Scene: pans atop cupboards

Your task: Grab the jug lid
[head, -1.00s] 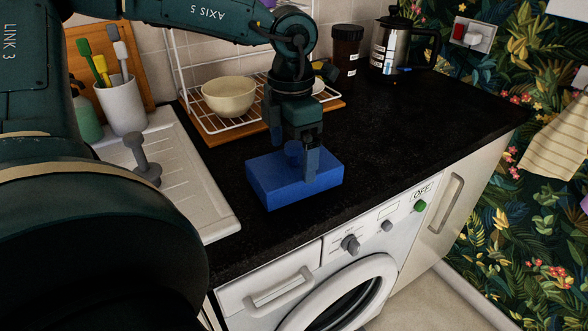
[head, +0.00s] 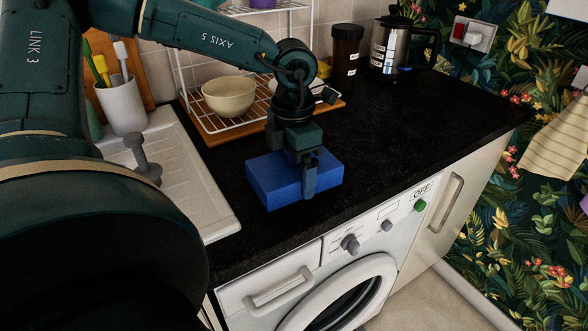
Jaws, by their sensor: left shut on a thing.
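A blue, box-shaped piece (head: 268,182), which I take to be the jug lid, lies on the black worktop at the front edge, above the washing machine. My left gripper (head: 296,163) is down at its top from above. The near finger lies against the front of the blue piece, and the gripper is shut on it. The small blue knob on its top is hidden behind the gripper. The right gripper is not in view.
A cream bowl (head: 229,96) sits on a white wire rack (head: 240,122) behind the gripper. A dark jar (head: 346,52) and a steel kettle (head: 392,48) stand at the back. The white sink (head: 195,170) is at left. The worktop (head: 430,120) to the right is clear.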

